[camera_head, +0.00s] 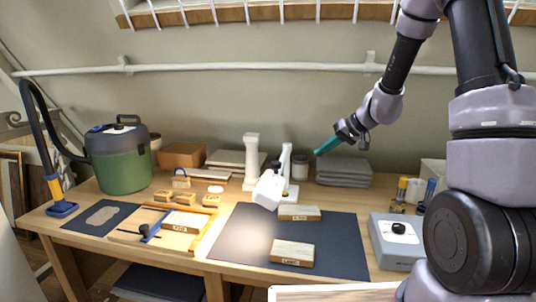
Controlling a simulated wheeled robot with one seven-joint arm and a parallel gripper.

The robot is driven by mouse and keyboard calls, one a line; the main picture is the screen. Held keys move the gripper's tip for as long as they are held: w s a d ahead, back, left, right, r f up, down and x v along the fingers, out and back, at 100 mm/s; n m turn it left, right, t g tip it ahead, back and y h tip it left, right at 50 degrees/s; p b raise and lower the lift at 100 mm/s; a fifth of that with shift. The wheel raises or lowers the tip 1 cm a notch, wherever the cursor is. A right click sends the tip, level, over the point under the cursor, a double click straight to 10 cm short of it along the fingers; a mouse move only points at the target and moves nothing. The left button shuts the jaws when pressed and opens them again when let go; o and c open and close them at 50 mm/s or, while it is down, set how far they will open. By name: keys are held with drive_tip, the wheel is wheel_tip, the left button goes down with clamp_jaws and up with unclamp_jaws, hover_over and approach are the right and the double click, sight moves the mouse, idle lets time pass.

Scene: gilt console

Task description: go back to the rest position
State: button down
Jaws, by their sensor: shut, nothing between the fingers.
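My gripper (322,150) is up in the air above the back of the workbench (190,262), right of the middle of the view. Its teal fingers are together and point down and to the left, with nothing seen between them. My arm comes down to it from the upper right. The gripper looks apart from everything on the bench, with the grey folded stack (344,172) behind and below it.
A white lamp (270,188) stands left of my gripper over a dark mat (340,240) with two labelled blocks. A green vacuum (120,160) stands at left. A grey box (397,252) and small bottles (414,190) are at right. A pipe (230,67) crosses the wall.

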drive_tip(key=s+r+m+h, duration=0.1)
drive_tip(key=s+r+h, duration=0.1)
drive_tip(key=s+r, duration=1.15)
drive_tip(key=s+d+r+m+t+h, duration=0.1)
drive_tip(key=s+d+r+m+h, duration=0.1)
drive_tip(key=s, duration=0.5)
drive_tip(key=s+d+r+m+t+h, duration=0.1)
drive_tip(key=s+d+r+m, duration=0.1)
drive_tip(key=s+d+r, duration=0.3)
drive_tip(key=shift+s+m+h, duration=0.4)
drive_tip(key=shift+s, duration=0.6)
